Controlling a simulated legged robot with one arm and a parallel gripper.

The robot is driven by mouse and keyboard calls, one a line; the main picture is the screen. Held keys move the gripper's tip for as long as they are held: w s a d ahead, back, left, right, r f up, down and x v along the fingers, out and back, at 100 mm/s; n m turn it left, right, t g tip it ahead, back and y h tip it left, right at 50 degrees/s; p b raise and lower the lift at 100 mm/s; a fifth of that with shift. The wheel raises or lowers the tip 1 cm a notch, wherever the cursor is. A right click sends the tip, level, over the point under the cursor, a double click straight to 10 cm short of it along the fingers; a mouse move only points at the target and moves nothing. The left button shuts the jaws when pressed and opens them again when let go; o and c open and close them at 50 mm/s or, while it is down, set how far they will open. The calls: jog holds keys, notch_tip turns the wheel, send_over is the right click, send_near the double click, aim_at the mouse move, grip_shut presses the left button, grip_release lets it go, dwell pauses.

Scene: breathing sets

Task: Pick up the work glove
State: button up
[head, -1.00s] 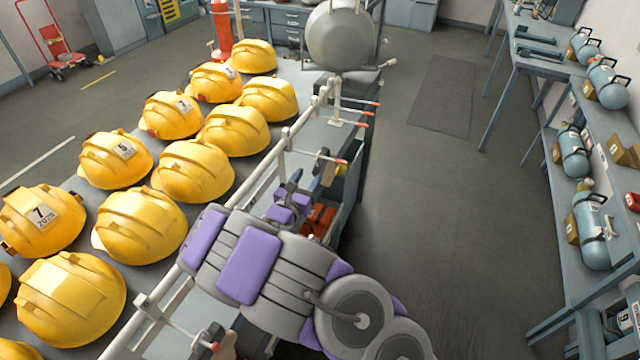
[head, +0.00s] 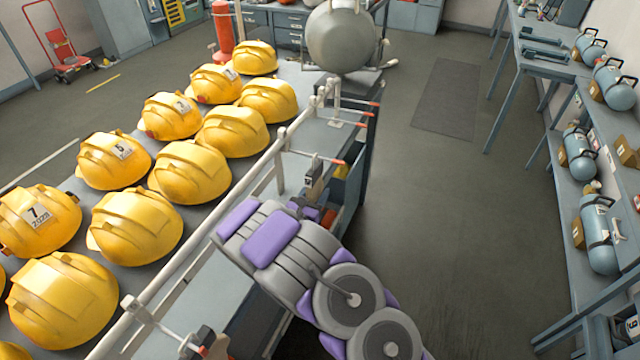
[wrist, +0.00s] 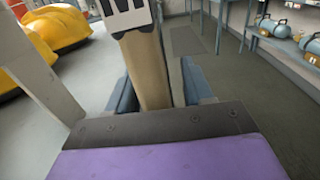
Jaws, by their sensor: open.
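My gripper (wrist: 160,90) is open, its two blue-grey fingers apart on either side of a tan upright strip (wrist: 150,70) with a black-and-white piece at its top. This may be part of the hanging work glove, but I cannot be sure, nor whether the fingers touch it. In the head view a small tan and dark item (head: 314,178) hangs from a peg on the rail, just beyond my purple-and-grey arm. My fingers are mostly hidden there behind the arm.
Yellow helmets (head: 190,172) stand in rows on the bench left of the white rail (head: 210,250). Pegs with orange tips (head: 340,162) stick out from the rail. The floor (head: 430,230) to the right is clear, up to shelves with blue cylinders (head: 598,235).

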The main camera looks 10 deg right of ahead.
aim_at(320, 186)
jog(key=x, duration=0.3)
jog(key=shift+w+d, duration=0.15)
jog(key=shift+d, duration=0.05)
jog(key=shift+w+b, duration=0.3)
jog(key=shift+w, duration=0.05)
jog(key=shift+w+a+r, duration=0.15)
jog(key=shift+w+a, duration=0.05)
jog(key=shift+a, duration=0.05)
jog(key=shift+d, duration=0.4)
jog(key=c, duration=0.3)
jog(key=shift+a, duration=0.25)
grip_shut()
jog(key=shift+d+r, duration=0.1)
